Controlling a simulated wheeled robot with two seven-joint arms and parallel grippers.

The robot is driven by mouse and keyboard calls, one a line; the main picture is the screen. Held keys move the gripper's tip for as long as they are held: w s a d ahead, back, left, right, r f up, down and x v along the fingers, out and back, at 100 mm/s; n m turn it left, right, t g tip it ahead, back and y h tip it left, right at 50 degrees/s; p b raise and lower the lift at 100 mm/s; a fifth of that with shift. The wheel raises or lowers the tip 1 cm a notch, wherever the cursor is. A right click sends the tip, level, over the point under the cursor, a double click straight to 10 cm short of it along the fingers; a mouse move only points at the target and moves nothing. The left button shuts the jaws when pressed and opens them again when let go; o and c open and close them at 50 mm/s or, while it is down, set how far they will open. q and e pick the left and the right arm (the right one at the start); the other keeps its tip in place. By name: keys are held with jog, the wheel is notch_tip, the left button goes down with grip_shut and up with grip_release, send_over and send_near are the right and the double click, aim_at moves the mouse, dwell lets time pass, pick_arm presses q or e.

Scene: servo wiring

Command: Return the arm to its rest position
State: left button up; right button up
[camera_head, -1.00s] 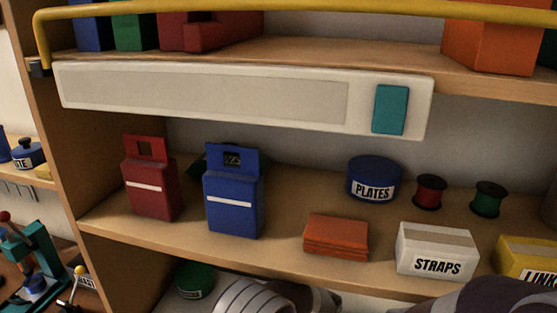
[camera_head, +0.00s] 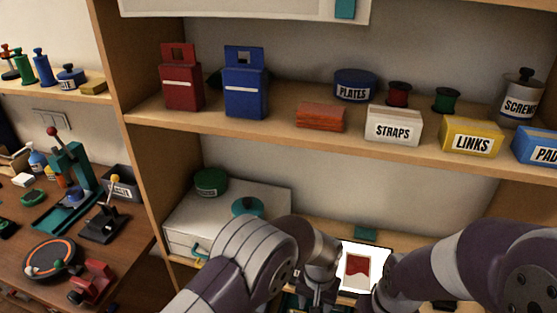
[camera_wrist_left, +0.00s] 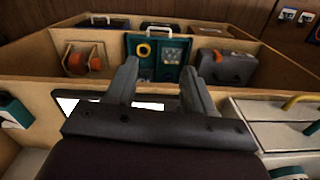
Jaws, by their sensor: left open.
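My left arm (camera_head: 250,262) comes in at the lower middle of the head view and bends down in front of the shelf unit. My left gripper (camera_wrist_left: 160,72) is open in the left wrist view, its two fingers apart with nothing between them. Beyond the fingers are wooden compartments with a teal case (camera_wrist_left: 157,55), a grey case (camera_wrist_left: 225,66) and an orange spool (camera_wrist_left: 84,60). My right arm (camera_head: 465,262) comes in from the right. The jaws at its end are too hidden to read.
The wooden shelf (camera_head: 215,123) holds a red box (camera_head: 181,82), a blue box (camera_head: 246,85), a white STRAPS box (camera_head: 393,128) and a yellow LINKS box (camera_head: 471,138). A white drawer unit (camera_head: 180,220) stands below. A cluttered workbench (camera_head: 125,250) is at the left.

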pick_arm(q)
jog(key=s+a+r+n, duration=0.1)
jog(key=s+a+r, duration=0.3)
jog(key=a, duration=0.5)
jog(key=s+a+r+n+t, duration=0.1)
jog(key=s+a+r, duration=0.3)
jog(key=a, duration=0.5)
jog(key=s+a+r+n, duration=0.2)
jog(key=s+a+r, duration=0.2)
jog(key=a, duration=0.5)
jog(key=shift+a+r, duration=0.15)
jog(key=shift+r, duration=0.35)
pick_arm(e)
jog(key=shift+w+f, duration=0.15)
jog(key=shift+w, duration=0.35)
pick_arm(q)
jog(key=shift+w, duration=0.15)
pick_arm(e)
jog(key=shift+w, duration=0.15)
